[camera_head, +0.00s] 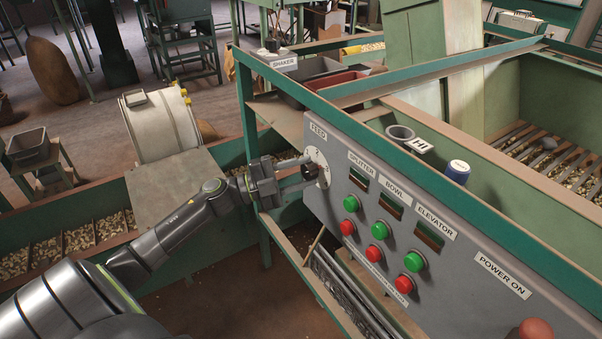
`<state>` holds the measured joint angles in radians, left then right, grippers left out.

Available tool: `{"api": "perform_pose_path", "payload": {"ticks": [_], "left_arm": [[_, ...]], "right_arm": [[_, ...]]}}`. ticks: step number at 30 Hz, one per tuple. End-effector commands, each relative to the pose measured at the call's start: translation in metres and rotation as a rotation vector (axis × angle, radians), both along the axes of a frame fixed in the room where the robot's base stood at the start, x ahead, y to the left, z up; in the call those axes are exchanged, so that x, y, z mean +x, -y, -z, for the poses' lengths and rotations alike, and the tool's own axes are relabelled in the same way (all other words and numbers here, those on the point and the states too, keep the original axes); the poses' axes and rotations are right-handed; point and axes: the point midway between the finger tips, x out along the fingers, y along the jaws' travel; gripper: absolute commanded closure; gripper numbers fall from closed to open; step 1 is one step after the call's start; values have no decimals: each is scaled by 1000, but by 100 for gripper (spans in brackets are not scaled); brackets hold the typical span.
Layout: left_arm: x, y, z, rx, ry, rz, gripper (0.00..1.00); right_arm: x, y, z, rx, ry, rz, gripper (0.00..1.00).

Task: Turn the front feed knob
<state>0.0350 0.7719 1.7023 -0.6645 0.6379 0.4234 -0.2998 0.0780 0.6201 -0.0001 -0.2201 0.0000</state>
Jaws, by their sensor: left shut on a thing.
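The feed knob is a dark knob (322,176) on a white round dial (318,160) under the FEED label, at the left end of the grey control panel (336,212). My left gripper (313,173) reaches in from the left and is shut on the knob. Its fingers cover part of the knob and dial, so the pointer's setting is hard to read. My right gripper does not show.
Green buttons (379,230) and red buttons (347,227) sit right of the dial, with a red knob (535,329) at the lower right. A green frame rail (400,160) runs above the panel. Nut hoppers (95,236) lie at left.

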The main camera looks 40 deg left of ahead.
Motion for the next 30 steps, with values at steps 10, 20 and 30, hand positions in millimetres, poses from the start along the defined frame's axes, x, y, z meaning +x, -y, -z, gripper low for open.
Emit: {"api": "perform_pose_path", "payload": {"ticks": [10,20,30], "left_arm": [[0,0,-1,163,66,-1,86],[0,-1,-1,204,83,-1,86],[0,-1,0,204,82,0,59]], "right_arm": [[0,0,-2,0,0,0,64],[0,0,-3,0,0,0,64],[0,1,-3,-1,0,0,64]]}}
